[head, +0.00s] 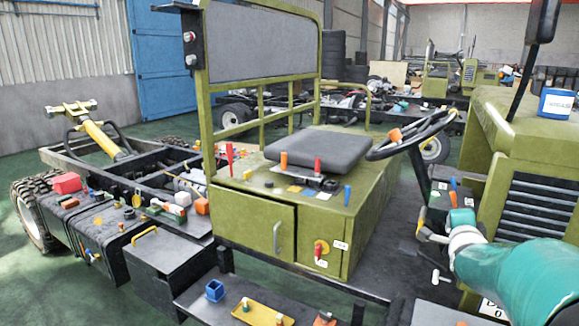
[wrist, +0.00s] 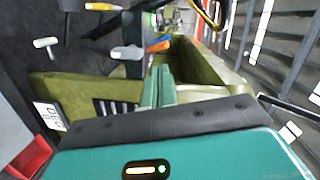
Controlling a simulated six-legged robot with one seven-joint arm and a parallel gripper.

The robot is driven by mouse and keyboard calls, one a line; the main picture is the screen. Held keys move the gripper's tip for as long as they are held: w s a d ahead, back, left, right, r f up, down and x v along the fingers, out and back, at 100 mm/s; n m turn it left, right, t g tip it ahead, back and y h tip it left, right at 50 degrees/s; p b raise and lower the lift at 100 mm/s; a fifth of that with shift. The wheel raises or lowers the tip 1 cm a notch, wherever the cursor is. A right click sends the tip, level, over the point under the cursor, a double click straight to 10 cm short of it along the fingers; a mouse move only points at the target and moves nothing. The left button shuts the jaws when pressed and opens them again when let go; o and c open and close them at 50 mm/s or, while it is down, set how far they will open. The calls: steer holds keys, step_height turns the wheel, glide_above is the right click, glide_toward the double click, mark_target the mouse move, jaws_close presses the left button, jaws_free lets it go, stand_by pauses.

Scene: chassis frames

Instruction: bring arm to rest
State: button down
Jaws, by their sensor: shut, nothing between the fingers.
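My arm (head: 520,275) is teal with a white joint and enters the head view at the lower right, beside the green vehicle's front grille. In the wrist view my gripper (wrist: 158,72) shows as two teal fingers side by side, shut and empty. The fingers lie in front of an olive panel (wrist: 195,75), and I cannot tell whether they touch it. In the head view the fingertips cannot be made out clearly. An orange and blue handle (wrist: 158,46) shows just beyond the fingertips in the wrist view.
The steering wheel (head: 412,135) and the grille (head: 540,205) stand close to my arm. The seat (head: 318,148) is on an olive box (head: 255,222).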

steer(key=s+a+f+n+g+y, duration=0.1)
steer(key=s+a+n+y, duration=0.1)
steer(key=s+a+n, duration=0.35)
steer(key=s+a+n+g+y, duration=0.1)
steer(key=s+a+n+g, duration=0.1)
steer(key=a, duration=0.6)
steer(key=s+a+f+n+g+y, duration=0.1)
steer(key=s+a+n+y, duration=0.2)
steer(key=a, duration=0.4)
steer(key=s+a+f+n+g, duration=0.2)
steer(key=s+a+n, duration=0.3)
steer(key=s, duration=0.3)
steer(key=s+a+f+n+g+y, duration=0.1)
steer(key=s+a+f+n+g, duration=0.2)
steer(key=s, duration=0.6)
steer(key=shift+a+f+n+y, duration=0.2)
steer(key=shift+a+n+y, duration=0.1)
steer(key=shift+a+n, duration=0.75)
steer(key=c, duration=2.2)
jaws_free()
steer(key=shift+s, duration=0.1)
